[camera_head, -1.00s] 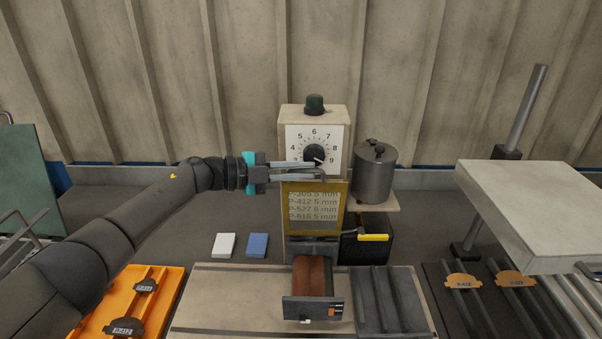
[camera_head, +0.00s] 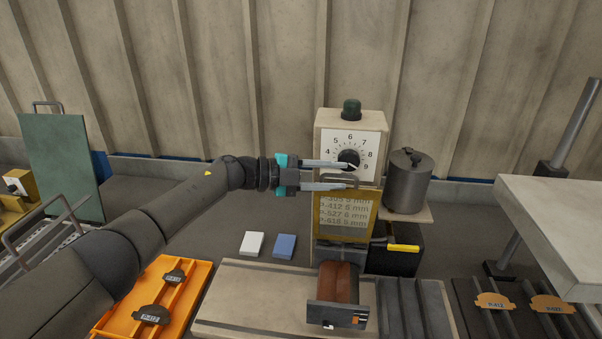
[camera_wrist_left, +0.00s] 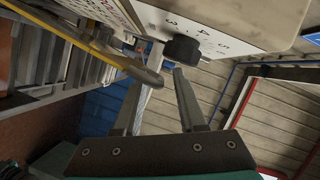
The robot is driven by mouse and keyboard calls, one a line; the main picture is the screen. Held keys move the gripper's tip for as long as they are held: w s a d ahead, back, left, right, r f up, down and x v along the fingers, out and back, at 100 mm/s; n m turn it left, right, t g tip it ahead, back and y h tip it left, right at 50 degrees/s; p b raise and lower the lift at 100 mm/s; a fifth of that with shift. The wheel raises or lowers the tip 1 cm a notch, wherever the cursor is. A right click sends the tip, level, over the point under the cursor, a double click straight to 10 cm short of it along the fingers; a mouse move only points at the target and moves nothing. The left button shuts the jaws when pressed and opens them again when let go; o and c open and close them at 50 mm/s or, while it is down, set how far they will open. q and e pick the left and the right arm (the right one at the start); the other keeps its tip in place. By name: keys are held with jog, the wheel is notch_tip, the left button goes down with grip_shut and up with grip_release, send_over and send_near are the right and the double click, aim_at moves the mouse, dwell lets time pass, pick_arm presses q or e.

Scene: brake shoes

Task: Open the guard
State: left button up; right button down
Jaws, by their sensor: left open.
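The guard (camera_head: 345,230) is a yellow-framed see-through panel standing at the front of the beige machine, below its dial. Lettering shows through it. A grey handle (camera_head: 371,181) is at its top edge. My left gripper (camera_head: 354,174) is open in front of the machine, its fingers pointing right at the height of the handle and the dial knob (camera_head: 348,159). One finger overlaps the handle in the picture; I cannot tell whether they touch. My right gripper is out of view.
A dark grey pot (camera_head: 409,185) stands on a ledge right of the machine, above a yellow-handled lever (camera_head: 403,248). A brown brake shoe (camera_head: 338,283) lies below the guard. White (camera_head: 252,244) and blue (camera_head: 285,246) blocks and an orange tray (camera_head: 194,281) are left.

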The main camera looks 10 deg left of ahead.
pick_arm(q)
jog(key=b+v, duration=0.2)
jog(key=v, duration=1.2)
jog(key=shift+a, duration=0.35)
jog(key=shift+s+d+r, duration=0.1)
